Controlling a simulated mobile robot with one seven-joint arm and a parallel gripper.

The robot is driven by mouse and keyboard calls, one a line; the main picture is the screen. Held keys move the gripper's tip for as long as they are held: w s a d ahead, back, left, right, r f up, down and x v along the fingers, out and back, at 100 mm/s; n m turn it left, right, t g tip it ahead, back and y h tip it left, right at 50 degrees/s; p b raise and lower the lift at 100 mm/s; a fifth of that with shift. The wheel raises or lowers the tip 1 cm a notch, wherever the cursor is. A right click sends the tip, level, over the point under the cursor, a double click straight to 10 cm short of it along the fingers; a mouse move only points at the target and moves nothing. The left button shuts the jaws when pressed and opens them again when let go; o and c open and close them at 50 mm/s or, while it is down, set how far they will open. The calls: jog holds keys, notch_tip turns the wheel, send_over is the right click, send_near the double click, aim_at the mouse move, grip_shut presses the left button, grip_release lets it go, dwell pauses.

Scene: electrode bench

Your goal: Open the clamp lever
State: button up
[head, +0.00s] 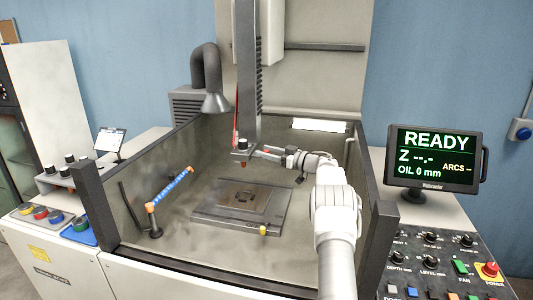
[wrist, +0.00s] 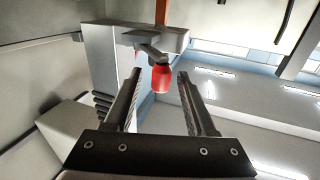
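The clamp lever (wrist: 146,50) is a short dark arm with a red knob (wrist: 161,78) on its end. It sticks out from under a grey clamp block (wrist: 100,50) in the wrist view. In the head view the clamp head (head: 241,152) sits at the foot of the dark vertical column, with a bit of red below it. My gripper (wrist: 160,73) is open, with a finger on each side of the knob in the wrist view and gaps on both sides. I cannot tell whether the knob is between the fingertips or just beyond them. In the head view my gripper (head: 260,152) points left, close to the clamp head.
Below the clamp is a dark plate with a workpiece (head: 245,199) in the walled tank (head: 170,255). A blue and orange hose (head: 170,188) stands at the left. A display (head: 434,157) reading READY and a control panel (head: 440,262) are at the right.

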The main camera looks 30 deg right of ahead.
jog(key=v, duration=0.7)
jog(key=shift+s+d+b, duration=0.15)
jog(key=shift+s+b, duration=0.1)
jog(key=shift+b, duration=0.1)
